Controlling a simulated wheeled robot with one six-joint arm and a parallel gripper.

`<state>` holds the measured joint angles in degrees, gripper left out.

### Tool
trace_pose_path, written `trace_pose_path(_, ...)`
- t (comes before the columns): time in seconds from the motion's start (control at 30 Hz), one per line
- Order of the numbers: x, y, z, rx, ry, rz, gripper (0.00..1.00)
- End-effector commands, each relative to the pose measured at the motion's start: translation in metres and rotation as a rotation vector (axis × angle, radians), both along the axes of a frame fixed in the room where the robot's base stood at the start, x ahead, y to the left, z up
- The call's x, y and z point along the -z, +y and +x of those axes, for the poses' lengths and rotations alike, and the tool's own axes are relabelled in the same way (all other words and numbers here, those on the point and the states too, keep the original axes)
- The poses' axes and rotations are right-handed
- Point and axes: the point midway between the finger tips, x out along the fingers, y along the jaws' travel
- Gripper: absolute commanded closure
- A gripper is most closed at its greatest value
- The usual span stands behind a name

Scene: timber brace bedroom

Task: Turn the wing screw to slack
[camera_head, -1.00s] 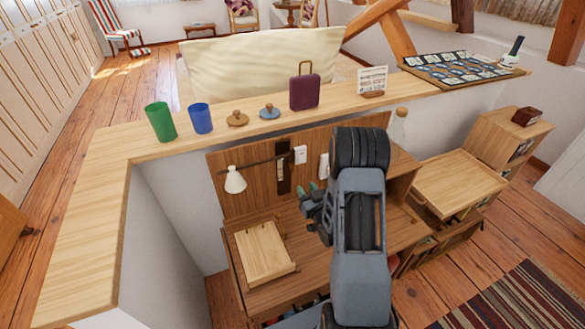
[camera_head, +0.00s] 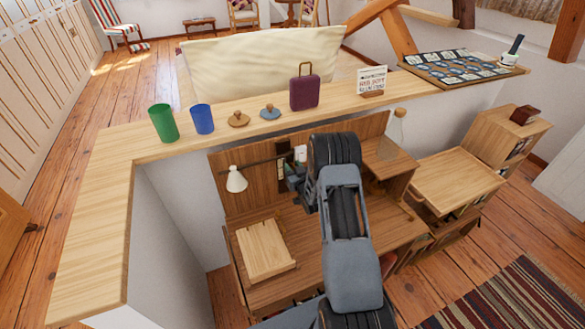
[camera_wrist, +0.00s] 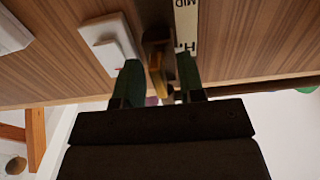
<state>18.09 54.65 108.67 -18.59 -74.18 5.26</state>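The wing screw seems to be the brass-yellow, narrow piece (camera_wrist: 155,75) in the wrist view, at the end of a brown block by the wooden back panel (camera_wrist: 75,75). My gripper (camera_wrist: 160,78) has its two green fingers apart, one on each side of this piece, with a gap showing at least on the right. In the head view my gripper (camera_head: 293,176) is up at the desk's back panel, over the lower part of the dark strip (camera_head: 283,153); the screw is hidden there. A pale label strip (camera_wrist: 186,25) with "MID" and part of another word lies beside the screw.
A white plate (camera_wrist: 108,38) sits on the panel close to the left finger. A white lamp (camera_head: 236,179) hangs left of my gripper, and a wooden board (camera_head: 263,250) lies on the desk. The ledge above holds cups (camera_head: 163,123) and a purple case (camera_head: 305,92).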

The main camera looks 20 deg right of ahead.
Motion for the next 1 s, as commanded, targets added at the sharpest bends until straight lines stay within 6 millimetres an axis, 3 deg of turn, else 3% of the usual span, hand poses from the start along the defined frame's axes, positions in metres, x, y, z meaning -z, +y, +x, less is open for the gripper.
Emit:
trace_pose_path(0.17,0.0003,0.0001,-0.0001,0.0,0.001,0.0,0.65)
trace_pose_path(0.53,0.0002,0.0002,-0.0003,0.0,0.001,0.0,1.0)
trace_pose_path(1.0,0.0048,0.0004,0.0,0.0,-0.001,-0.077,1.0)
